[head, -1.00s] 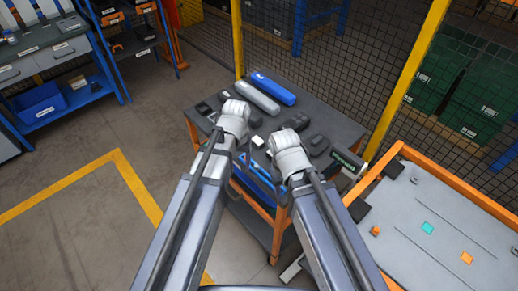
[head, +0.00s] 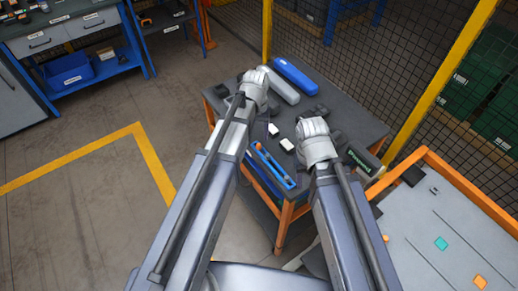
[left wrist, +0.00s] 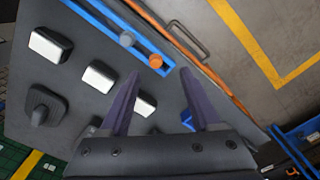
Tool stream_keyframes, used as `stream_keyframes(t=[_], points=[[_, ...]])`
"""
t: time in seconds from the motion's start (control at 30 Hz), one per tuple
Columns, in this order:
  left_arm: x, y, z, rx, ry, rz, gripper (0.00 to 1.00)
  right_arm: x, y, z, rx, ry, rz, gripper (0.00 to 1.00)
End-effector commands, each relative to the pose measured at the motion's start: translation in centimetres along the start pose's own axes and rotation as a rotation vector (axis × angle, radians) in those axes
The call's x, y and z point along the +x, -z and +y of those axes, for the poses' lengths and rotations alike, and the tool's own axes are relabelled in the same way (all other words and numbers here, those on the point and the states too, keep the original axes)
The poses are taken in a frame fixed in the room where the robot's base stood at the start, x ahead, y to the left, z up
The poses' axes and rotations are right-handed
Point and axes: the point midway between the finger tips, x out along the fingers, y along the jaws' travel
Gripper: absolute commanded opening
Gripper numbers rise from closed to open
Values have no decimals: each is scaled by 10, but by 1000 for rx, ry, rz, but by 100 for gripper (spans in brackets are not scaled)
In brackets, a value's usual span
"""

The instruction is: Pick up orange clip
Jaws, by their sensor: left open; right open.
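The orange clip (left wrist: 155,61) is a small round piece on a blue rail (left wrist: 103,22) in the left wrist view, beside a similar grey clip (left wrist: 126,40). In the head view the blue rail (head: 272,165) lies along the near side of the dark table, and I cannot tell the clips apart there. My left gripper (left wrist: 159,75) is open and empty, with the orange clip appearing between and just beyond its fingertips. It also shows in the head view (head: 256,88), fingers hidden. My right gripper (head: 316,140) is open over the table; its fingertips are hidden.
The dark table (head: 362,128) has an orange frame. A pale tray (head: 415,215) with teal and orange squares stands right. Mesh fencing (head: 350,60) stands behind.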

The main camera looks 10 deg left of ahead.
Motion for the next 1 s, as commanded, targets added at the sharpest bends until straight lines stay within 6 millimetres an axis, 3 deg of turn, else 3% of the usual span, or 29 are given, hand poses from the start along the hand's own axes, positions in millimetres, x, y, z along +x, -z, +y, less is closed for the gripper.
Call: stream_keyframes(t=[0.17,0.53,0.83,1.0], points=[[7,0,2,0,0,0,64,7,0,-1,0,0,0,50],[50,0,7,0,0,0,64,50,3,-5,1,0,0,50],[50,0,7,0,0,0,64,50,3,-5,1,0,0,50],[50,0,7,0,0,0,47,50,3,-5,1,0,0,50]])
